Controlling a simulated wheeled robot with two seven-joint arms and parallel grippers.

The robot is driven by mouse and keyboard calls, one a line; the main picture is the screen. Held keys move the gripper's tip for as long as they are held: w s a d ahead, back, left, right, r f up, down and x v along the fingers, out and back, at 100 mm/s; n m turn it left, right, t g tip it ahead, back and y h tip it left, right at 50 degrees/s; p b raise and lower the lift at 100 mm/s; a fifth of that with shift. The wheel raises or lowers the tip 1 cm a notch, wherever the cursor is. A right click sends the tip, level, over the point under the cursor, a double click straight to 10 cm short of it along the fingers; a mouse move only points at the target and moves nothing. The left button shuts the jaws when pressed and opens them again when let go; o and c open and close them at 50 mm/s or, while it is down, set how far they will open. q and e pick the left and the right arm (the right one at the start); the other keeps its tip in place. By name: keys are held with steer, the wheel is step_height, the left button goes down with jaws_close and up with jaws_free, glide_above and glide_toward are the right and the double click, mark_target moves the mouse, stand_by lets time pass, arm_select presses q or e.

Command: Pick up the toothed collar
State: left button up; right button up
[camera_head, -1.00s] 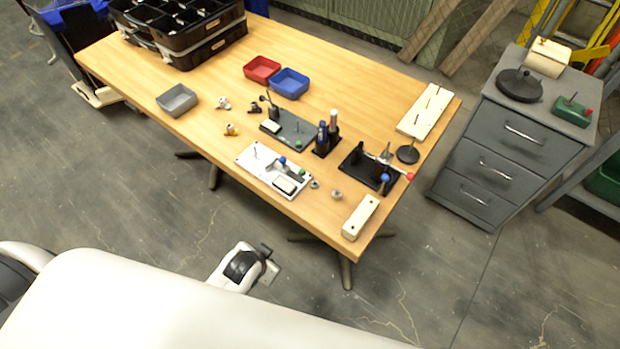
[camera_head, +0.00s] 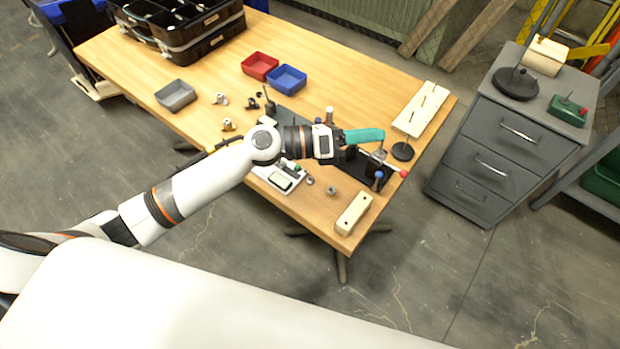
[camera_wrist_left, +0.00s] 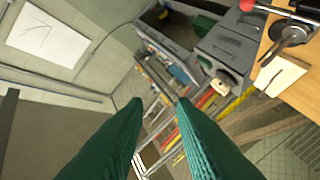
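Two small grey metal ring-like parts lie near the front edge of the wooden table; one (camera_head: 332,190) is larger and the other (camera_head: 310,181) smaller. They are too small to tell which is the toothed collar or to see teeth. My left gripper (camera_head: 376,135) reaches over the table, above the black fixture at the right end and beyond these parts. Its two green fingers also show in the left wrist view (camera_wrist_left: 159,103), spread apart with nothing between them. My right gripper is not in view.
A black fixture (camera_head: 372,170) with a red-tipped bar stands below the left gripper. A cream block (camera_head: 353,213) lies at the front corner, a pegged board (camera_head: 421,108) at the right edge. Red (camera_head: 259,66) and blue (camera_head: 287,79) bins stand farther back. A grey drawer cabinet (camera_head: 510,140) stands right.

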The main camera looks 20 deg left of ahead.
arm_select(q)
steer(key=a+f+m+g+y, duration=0.4)
steer(key=f+m+g+y, duration=0.15)
steer(key=m, duration=0.25)
steer(key=m+g+y, duration=0.2)
steer(key=m+y, duration=0.1)
steer(key=y, duration=0.3)
glide_toward(312, 181)
steer(key=p+x, duration=0.2)
steer(key=shift+f+t, duration=0.25)
steer(key=p+x, duration=0.1)
steer(key=x, duration=0.3)
steer(key=shift+f+p, duration=0.1)
steer(key=shift+p, duration=0.2)
steer(key=shift+w+d+f, duration=0.1)
steer(key=shift+d+f, duration=0.1)
steer(key=shift+f, duration=0.4)
jaws_close()
